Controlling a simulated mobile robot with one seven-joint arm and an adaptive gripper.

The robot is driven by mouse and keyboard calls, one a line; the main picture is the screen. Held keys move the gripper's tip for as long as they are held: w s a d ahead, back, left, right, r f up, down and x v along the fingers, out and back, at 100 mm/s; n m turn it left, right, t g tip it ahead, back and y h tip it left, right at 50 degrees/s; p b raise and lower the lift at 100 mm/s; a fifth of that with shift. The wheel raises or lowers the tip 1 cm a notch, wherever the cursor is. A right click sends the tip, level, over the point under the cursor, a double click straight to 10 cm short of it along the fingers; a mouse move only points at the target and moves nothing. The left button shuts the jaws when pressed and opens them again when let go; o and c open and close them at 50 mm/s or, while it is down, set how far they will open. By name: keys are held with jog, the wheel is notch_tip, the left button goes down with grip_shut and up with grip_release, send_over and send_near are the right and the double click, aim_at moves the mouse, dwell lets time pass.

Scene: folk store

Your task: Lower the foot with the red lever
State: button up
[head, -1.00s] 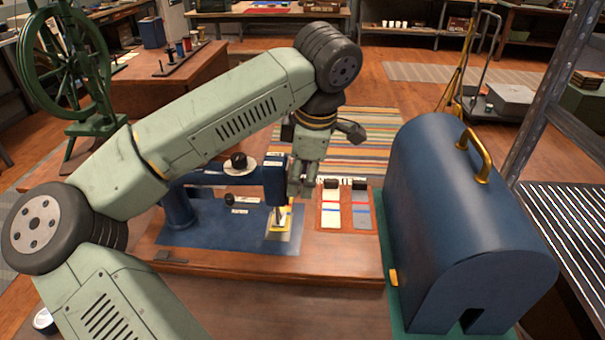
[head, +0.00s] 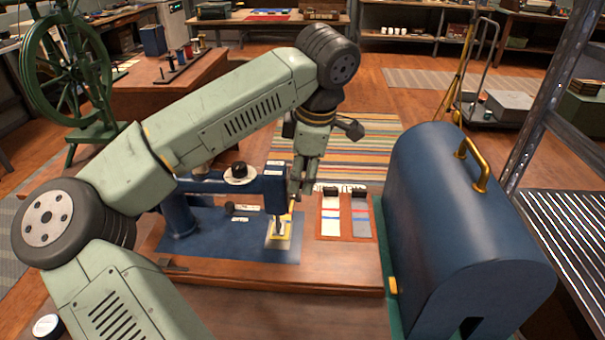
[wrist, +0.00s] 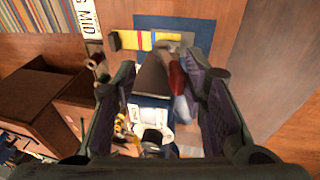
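The blue sewing machine (head: 238,183) stands on a wooden board with a dark blue base plate. Its needle and foot area (head: 279,228) is at the right end, above a small yellow-edged plate. My gripper (head: 300,190) is beside and behind the machine's head end, pointing down. In the wrist view my gripper (wrist: 160,80) is open, with one dark finger on each side. The red lever (wrist: 177,78) shows between the fingers, nearer the right finger. Whether that finger touches it I cannot tell. In the head view I cannot make out the lever.
A large blue domed cover (head: 455,215) with a brass handle stands close on the right. A green spinning wheel (head: 68,75) is at the back left.

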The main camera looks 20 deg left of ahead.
jog(key=shift+w+a+r, duration=0.1)
jog(key=shift+w+a, duration=0.05)
jog(key=shift+w, duration=0.4)
jog(key=shift+w+a+f, duration=0.2)
jog(key=shift+w, duration=0.5)
jog(key=shift+w+a+f, duration=0.2)
jog(key=shift+w, duration=0.6)
jog(key=shift+w+a+f, duration=0.2)
jog(key=shift+w+f, duration=0.2)
jog(key=shift+w, duration=0.15)
jog(key=shift+s+d+r, duration=0.1)
jog(key=shift+s+r, duration=0.05)
jog(key=shift+s, duration=0.2)
